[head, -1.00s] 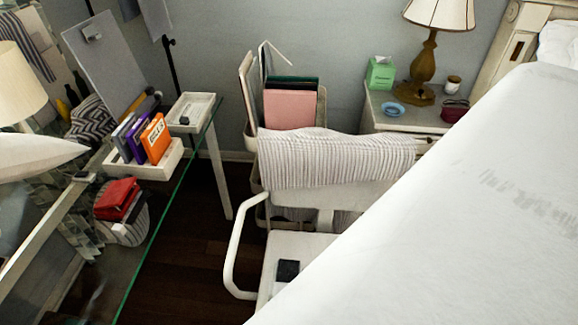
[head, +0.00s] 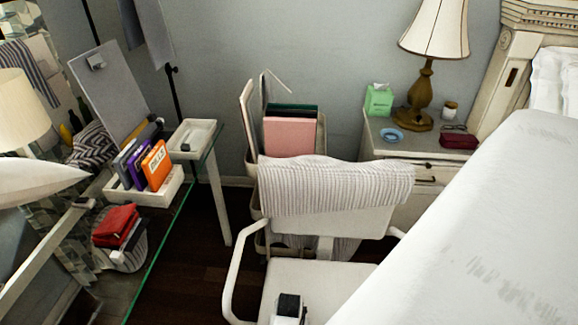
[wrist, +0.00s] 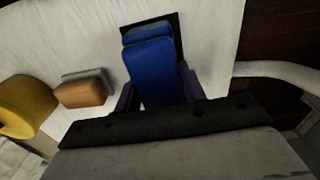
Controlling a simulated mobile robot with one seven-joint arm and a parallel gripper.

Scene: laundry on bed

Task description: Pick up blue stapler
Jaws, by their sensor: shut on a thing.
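The blue stapler (wrist: 152,68) shows in the wrist view, pointing away from my gripper, with its near part between the two dark fingers. My gripper (wrist: 160,92) is shut on it, with one finger against each side. A flat black item lies behind the stapler, over a pale, wood-grained surface (wrist: 215,45). I cannot tell whether the stapler is clear of that surface. I cannot make out the stapler or the gripper for sure in the head view.
In the wrist view, an orange-brown block (wrist: 82,92) and a yellow item (wrist: 25,105) lie left of the stapler. In the head view, a white chair (head: 330,275) with a striped cloth (head: 335,183) stands between the glass desk (head: 150,265) and the bed (head: 480,240). A dark item (head: 289,304) shows at the seat.

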